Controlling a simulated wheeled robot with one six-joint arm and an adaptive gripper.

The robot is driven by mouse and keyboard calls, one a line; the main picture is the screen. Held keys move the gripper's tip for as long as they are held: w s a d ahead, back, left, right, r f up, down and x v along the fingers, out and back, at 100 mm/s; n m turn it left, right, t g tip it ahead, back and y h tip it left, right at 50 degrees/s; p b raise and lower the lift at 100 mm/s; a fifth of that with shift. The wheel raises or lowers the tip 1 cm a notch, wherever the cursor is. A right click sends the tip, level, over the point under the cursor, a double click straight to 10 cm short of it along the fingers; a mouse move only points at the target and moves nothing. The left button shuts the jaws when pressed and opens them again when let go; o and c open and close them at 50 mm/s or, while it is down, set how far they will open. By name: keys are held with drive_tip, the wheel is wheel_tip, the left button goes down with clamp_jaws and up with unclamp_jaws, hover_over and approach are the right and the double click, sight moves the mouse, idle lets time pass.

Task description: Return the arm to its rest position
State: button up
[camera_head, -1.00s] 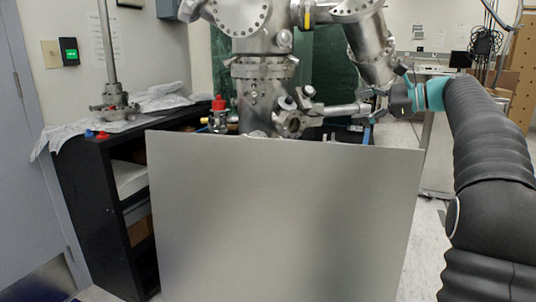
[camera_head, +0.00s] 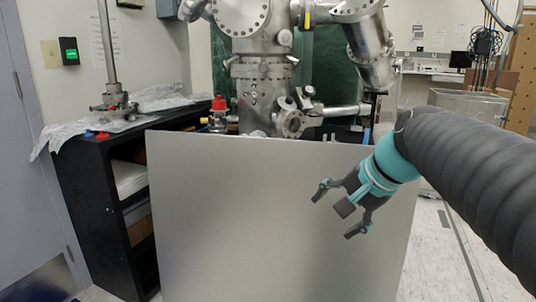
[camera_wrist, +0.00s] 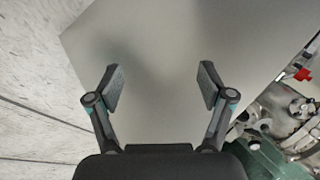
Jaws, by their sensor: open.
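My gripper (camera_head: 335,213) is open and empty in the head view, in front of the right part of a large grey metal panel (camera_head: 240,220). My arm reaches in from the right edge. In the wrist view my gripper (camera_wrist: 162,85) shows two spread fingers with nothing between them. The same grey panel (camera_wrist: 160,35) lies beyond the fingers there. I cannot tell how far the fingertips are from the panel.
A steel vacuum chamber (camera_head: 258,95) with flanges and a red-handled valve (camera_head: 219,104) stands behind the panel. A black shelf (camera_head: 90,190) with plastic sheeting is at left. The tiled floor (camera_head: 445,255) at right shows clear patches.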

drive_tip(key=s+d+f+n+h, duration=0.2)
drive_tip(key=s+f+n+h, duration=0.2)
drive_tip(key=s+f+n, duration=0.4)
drive_tip(key=s+f, duration=0.6)
drive_tip(key=s, duration=0.2)
drive_tip(key=shift+d+f, duration=0.2)
drive_tip(key=shift+d, duration=0.2)
